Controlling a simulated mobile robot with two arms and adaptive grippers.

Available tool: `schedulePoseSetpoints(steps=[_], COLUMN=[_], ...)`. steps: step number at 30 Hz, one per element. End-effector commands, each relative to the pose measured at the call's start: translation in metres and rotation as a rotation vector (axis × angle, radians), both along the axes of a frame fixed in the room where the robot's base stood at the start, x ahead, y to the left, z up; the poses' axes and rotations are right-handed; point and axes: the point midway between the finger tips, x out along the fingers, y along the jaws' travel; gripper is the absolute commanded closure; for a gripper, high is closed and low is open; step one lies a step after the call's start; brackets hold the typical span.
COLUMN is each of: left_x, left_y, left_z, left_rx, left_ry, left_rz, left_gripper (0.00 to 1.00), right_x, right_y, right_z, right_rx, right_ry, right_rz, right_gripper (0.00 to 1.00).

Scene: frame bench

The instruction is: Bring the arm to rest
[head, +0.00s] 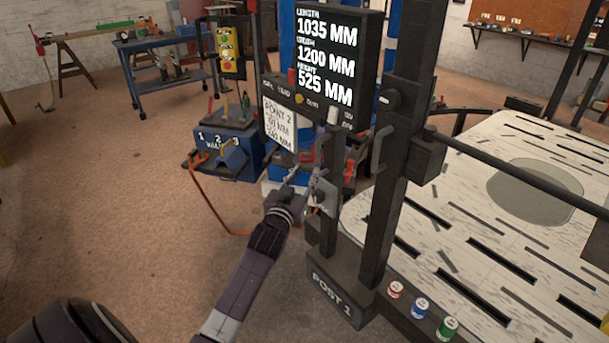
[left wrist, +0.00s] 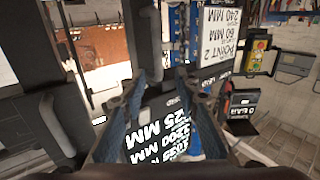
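My left arm reaches in from the lower left of the head view. Its gripper (head: 304,180) is in front of the black frame post (head: 388,170), just below the measuring display (head: 325,58). In the left wrist view the two fingers of the left gripper (left wrist: 161,84) stand apart with nothing held between them. The display (left wrist: 165,135) shows upside down beyond and between the fingers there. Whether a finger touches the post or its fittings I cannot tell. My right gripper is in neither view.
A slotted pale bench (head: 520,210) fills the right. Red, blue and green cans (head: 420,308) stand at the foot of the post. A blue cart (head: 165,75) stands farther back. The brown floor at left is open.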

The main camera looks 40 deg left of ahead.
Motion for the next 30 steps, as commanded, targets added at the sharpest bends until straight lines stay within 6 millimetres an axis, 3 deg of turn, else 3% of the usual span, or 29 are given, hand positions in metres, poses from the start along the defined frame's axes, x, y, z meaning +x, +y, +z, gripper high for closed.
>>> schedulePoseSetpoints(steps=[15,19,23,26,30], left_x=[0.0,-0.001,-0.005,-0.019,-0.054], left_y=[0.0,-0.004,-0.018,-0.037,-0.064], left_z=[-0.001,-0.019,-0.082,-0.153,-0.252], left_rx=[-0.001,-0.005,-0.02,-0.033,-0.046], left_ry=[0.001,0.032,0.14,0.263,0.439], left_rz=[0.0,-0.007,-0.03,-0.059,-0.102], left_gripper=[0.71,0.71,0.71,0.71,0.71], right_x=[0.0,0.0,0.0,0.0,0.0], right_y=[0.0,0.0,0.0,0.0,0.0], right_z=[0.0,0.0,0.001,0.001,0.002], right_rx=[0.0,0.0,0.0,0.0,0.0], right_ry=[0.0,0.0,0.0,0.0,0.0], right_rz=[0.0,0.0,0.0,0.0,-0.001], right_gripper=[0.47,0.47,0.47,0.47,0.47])
